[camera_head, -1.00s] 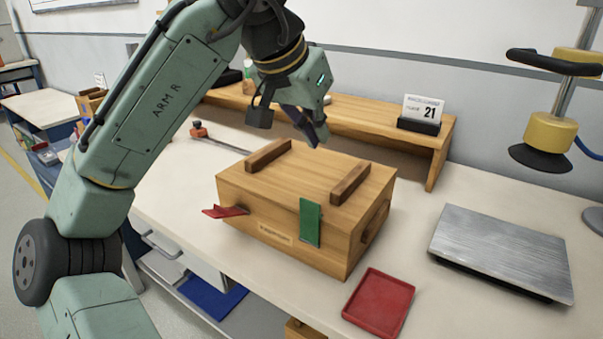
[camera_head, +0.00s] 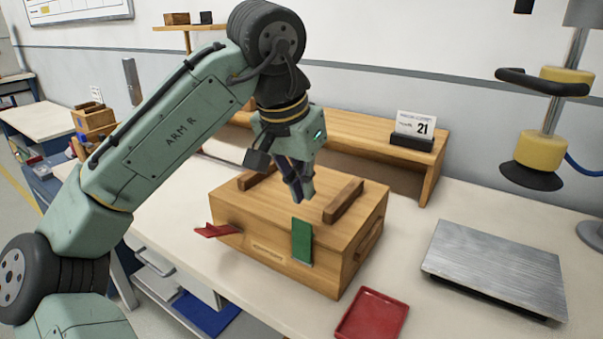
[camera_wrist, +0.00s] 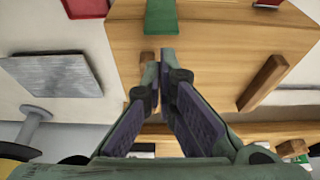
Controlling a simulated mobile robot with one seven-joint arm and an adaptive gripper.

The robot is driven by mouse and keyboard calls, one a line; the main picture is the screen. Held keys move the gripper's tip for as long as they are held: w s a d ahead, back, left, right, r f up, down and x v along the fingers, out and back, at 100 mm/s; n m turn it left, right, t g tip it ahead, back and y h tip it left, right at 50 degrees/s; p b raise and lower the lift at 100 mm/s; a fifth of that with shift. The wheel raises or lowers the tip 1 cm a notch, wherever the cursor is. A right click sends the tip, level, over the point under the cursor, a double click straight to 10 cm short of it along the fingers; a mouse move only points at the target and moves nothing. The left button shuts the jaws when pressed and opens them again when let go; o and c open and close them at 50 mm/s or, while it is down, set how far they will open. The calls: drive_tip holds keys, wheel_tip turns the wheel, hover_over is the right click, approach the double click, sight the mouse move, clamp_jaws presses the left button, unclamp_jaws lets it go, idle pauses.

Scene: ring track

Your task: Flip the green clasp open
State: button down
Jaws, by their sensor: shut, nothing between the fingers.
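The green clasp (camera_head: 301,241) hangs flat down the front of the wooden box (camera_head: 262,245), near its right end. The red clasp (camera_head: 216,230) at the left of the same face sticks outward. My gripper (camera_head: 303,196) is shut and empty, pointing down above the lid, a little behind the green clasp and apart from it. In the wrist view my shut fingertips (camera_wrist: 160,60) lie just below the green clasp (camera_wrist: 161,17) in the picture, with the wooden lid (camera_wrist: 210,45) beneath. The clasp's far end is cut off there.
Two dark wooden bars (camera_head: 343,200) rise from the lid. A red tray (camera_head: 372,316) lies in front of the box and a metal plate (camera_head: 495,265) to the right. A wooden shelf (camera_head: 350,148) with a calendar (camera_head: 413,130) stands behind. Bench between box and plate is clear.

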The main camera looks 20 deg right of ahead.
hover_over(314, 224)
drive_tip(key=s+a, duration=0.1)
drive_tip(key=shift+s+a+f, duration=0.1)
drive_tip(key=shift+f, duration=1.2)
drive_tip(key=shift+a+f, duration=0.1)
drive_tip(key=shift+f, duration=1.2)
drive_tip(key=shift+a+f, duration=0.1)
